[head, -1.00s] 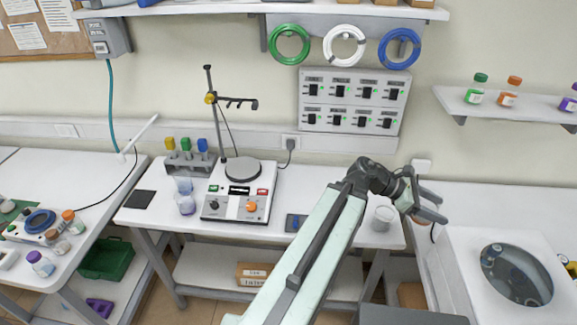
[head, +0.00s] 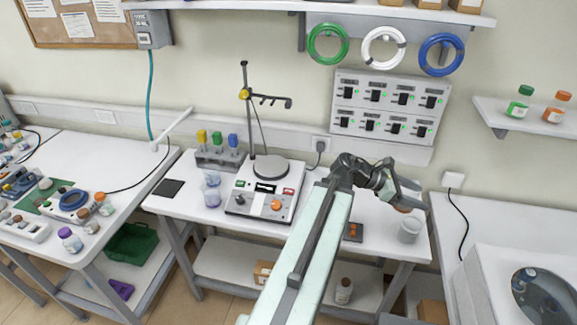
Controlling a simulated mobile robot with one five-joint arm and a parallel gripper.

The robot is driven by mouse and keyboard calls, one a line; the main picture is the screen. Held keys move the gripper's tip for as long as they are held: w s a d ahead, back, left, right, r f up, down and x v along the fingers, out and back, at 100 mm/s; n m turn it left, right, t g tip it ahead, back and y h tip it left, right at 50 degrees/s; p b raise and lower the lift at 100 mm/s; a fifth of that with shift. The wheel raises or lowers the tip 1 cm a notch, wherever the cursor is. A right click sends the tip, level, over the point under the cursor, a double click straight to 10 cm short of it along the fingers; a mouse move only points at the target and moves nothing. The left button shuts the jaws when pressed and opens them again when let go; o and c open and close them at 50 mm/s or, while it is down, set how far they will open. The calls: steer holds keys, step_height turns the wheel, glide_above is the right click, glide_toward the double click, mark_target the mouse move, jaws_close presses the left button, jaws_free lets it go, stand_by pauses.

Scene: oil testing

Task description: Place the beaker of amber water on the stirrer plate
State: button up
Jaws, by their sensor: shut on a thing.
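The stirrer (head: 263,200) stands on the middle table, with its round grey plate (head: 271,167) on top. The plate is bare. My gripper (head: 404,198) is to the right of the stirrer, over the right end of the table. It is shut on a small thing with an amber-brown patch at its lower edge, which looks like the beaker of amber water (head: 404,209). The fingers hide most of it. Two clear beakers with pale purple contents (head: 212,197) stand left of the stirrer.
A stand (head: 246,110) with a clamp arm rises behind the plate. A whitish cup (head: 410,229) stands below my gripper. A rack of coloured bottles (head: 217,158) is at the back left. A small dark device (head: 353,232) lies right of the stirrer.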

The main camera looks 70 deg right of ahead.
steer(key=w+d+f+n+t+h+b, duration=0.15)
steer(key=w+d, duration=0.25)
steer(key=w, duration=0.7)
steer(key=w+d+f+n+h+b, duration=0.1)
steer(key=w+d+n+h, duration=0.25)
steer(key=w, duration=0.75)
steer(key=w+a+f+n+t+h+b, duration=0.2)
steer(key=w+n+t+h, duration=0.15)
steer(key=w, duration=2.25)
steer(key=shift+y, duration=0.25)
steer(key=d, duration=0.5)
steer(key=w+d+f+b, duration=0.1)
steer(key=d, duration=0.4)
steer(key=w+d, duration=0.1)
steer(key=d, duration=0.5)
steer(key=shift+w+d+f, duration=0.1)
steer(key=shift+w+f, duration=0.1)
steer(key=shift+f, duration=0.15)
step_height(320, 180, down, 4)
steer(key=b, duration=0.4)
steer(key=o, duration=1.6)
steer(key=shift+o, duration=0.2)
steer(key=shift+r, duration=0.1)
steer(key=shift+r, duration=0.35)
steer(key=p+v, duration=0.4)
steer(key=v, duration=0.7)
steer(key=shift+w+a+p, duration=0.2)
steer(key=shift+a+p, duration=0.15)
